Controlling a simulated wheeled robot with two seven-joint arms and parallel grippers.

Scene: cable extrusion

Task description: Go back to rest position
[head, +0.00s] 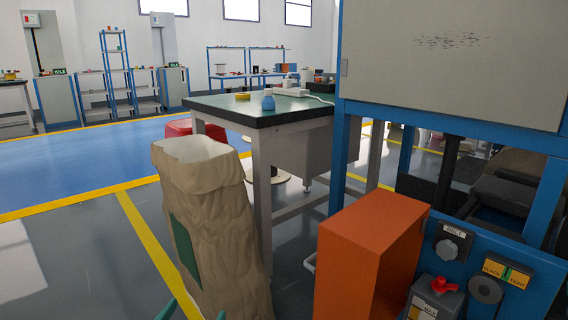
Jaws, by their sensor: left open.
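My left gripper (196,308) shows only in part at the bottom edge of the head view, as teal fingers in front of the lower part of a tall tan sack (212,225). The fingers are apart, and I see nothing held between them. I cannot tell whether they touch the sack. The rest of my left arm is below the picture. My right gripper is not in view.
The open-topped sack stands on the grey floor beside a dark green workbench (225,105). An orange box (372,255) and a blue machine frame (336,150) with a red-knobbed control panel fill the right. Floor at left (75,250) is clear.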

